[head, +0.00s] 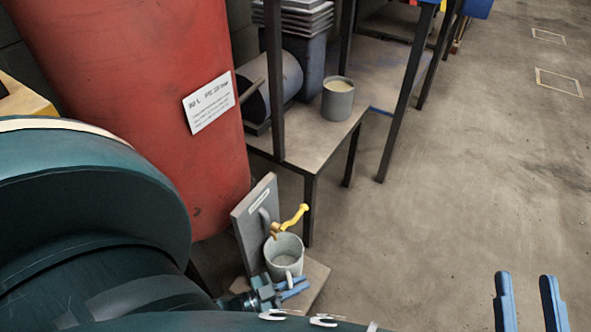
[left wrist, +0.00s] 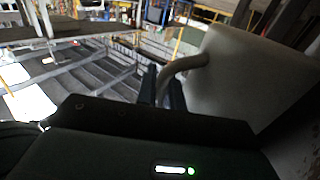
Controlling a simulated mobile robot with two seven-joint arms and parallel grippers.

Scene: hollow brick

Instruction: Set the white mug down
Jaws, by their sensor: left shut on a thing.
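The white mug (head: 284,250) is upright near the bottom middle of the head view, in front of a grey upright panel with a yellow-handled tap (head: 289,221). My left gripper (head: 284,288) is at its near side, shut on the mug's handle. In the left wrist view the mug (left wrist: 255,75) fills the right side, its handle running between my left gripper's dark fingers (left wrist: 163,88). Whether the mug's base touches the board (head: 316,278) below is hidden. My right gripper (head: 531,302) is at the lower right, its blue fingers apart and empty.
A large red cylinder (head: 140,70) with a white label stands left of the panel. Behind is a low table (head: 300,140) with dark legs, bearing a grey pot (head: 338,98) and a drum. The concrete floor (head: 470,170) on the right is clear.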

